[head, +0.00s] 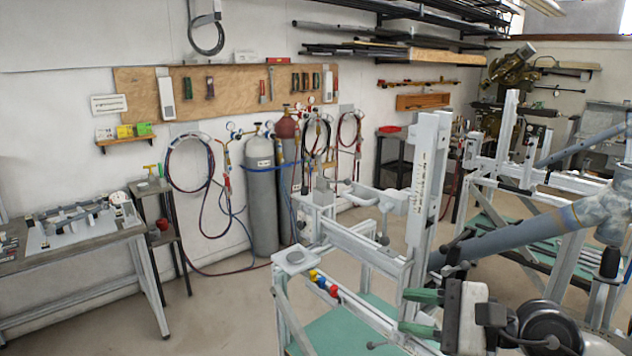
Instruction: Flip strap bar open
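A pale grey frame jig (362,246) with a tall double post (424,180) stands at the right. A blue-grey tube (510,236) runs from behind the post up to the right. A dark bent fitting (452,248) sits by the tube's lower end; I cannot tell for sure which part is the strap bar. My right gripper (420,313) comes in from the lower right. Its two green-padded fingers point left, apart, with nothing seen between them, in front of the post's base. My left gripper is not in view.
A second jig frame (480,190) stands behind at the right. Gas cylinders (262,195) with looped hoses are by the wall. A workbench (70,245) stands at the left. The floor (220,315) between bench and jig is clear.

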